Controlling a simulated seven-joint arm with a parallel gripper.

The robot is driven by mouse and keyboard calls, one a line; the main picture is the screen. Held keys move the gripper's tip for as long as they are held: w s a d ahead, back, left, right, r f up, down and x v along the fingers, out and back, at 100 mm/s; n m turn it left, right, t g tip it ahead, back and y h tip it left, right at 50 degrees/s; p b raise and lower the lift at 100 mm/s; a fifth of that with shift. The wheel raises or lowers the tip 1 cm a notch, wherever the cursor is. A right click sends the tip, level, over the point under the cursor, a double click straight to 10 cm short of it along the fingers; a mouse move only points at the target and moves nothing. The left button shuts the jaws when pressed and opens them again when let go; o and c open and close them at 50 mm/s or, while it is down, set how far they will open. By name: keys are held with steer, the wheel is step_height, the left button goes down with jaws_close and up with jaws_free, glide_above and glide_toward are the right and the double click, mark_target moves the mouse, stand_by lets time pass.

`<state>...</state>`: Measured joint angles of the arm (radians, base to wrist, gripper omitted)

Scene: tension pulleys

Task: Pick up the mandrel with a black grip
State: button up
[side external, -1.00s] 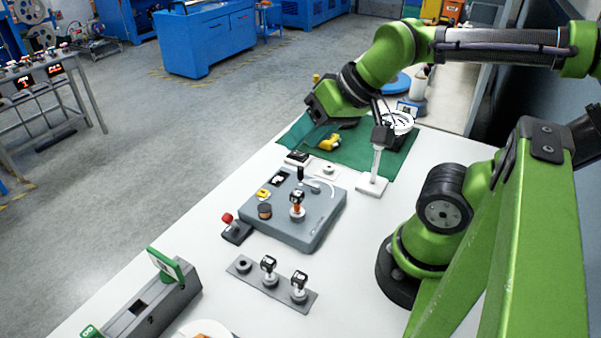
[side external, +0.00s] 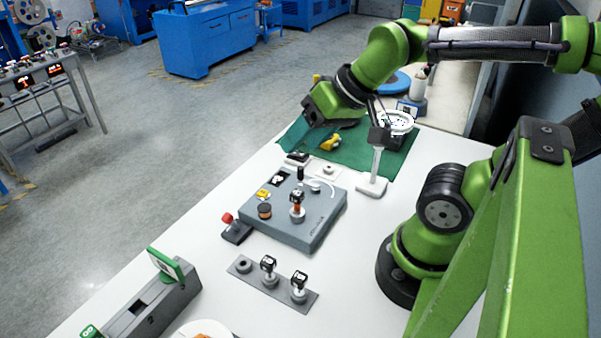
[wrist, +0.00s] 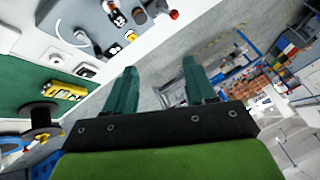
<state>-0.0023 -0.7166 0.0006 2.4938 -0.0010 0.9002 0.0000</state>
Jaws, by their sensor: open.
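Two upright pieces with black cube-shaped tops stand in a grey rack in the side view: a left one (side external: 268,266) and a right one (side external: 299,284). Another black-topped piece (side external: 297,199), with an orange-brown shaft, stands on the grey device. A slim black upright handle (side external: 300,173) is at that device's back edge. I cannot tell for sure which is the mandrel with a black grip. My gripper (wrist: 160,64) is open and empty, its teal fingers apart. In the side view it hangs over the table's far left edge, behind the device and away from these pieces.
The grey device (side external: 318,225) stands mid-table, with a red-knobbed block (side external: 235,229) beside it. The rack (side external: 243,272) is nearer the camera. A green mat (side external: 390,165) bears a yellow tool (side external: 330,142). A white stand (side external: 375,170) rises by the mat.

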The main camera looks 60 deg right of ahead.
steer(key=w+n+g+h, duration=0.1)
steer(key=w+n+g, duration=0.1)
steer(key=w+g, duration=0.15)
steer(key=n+g+h, duration=0.1)
steer(key=n+g, duration=0.1)
steer(key=g, duration=0.2)
glide_above(297, 192)
steer(key=shift+t, duration=0.25)
steer(key=f, duration=1)
steer(key=shift+s+f, duration=0.15)
steer(key=shift+s, duration=0.2)
steer(key=shift+w+f, duration=0.15)
steer(key=shift+f, duration=1.35)
steer(key=shift+w+f, duration=0.15)
steer(key=shift+f, duration=1.35)
steer(key=shift+c, duration=0.3)
jaws_close()
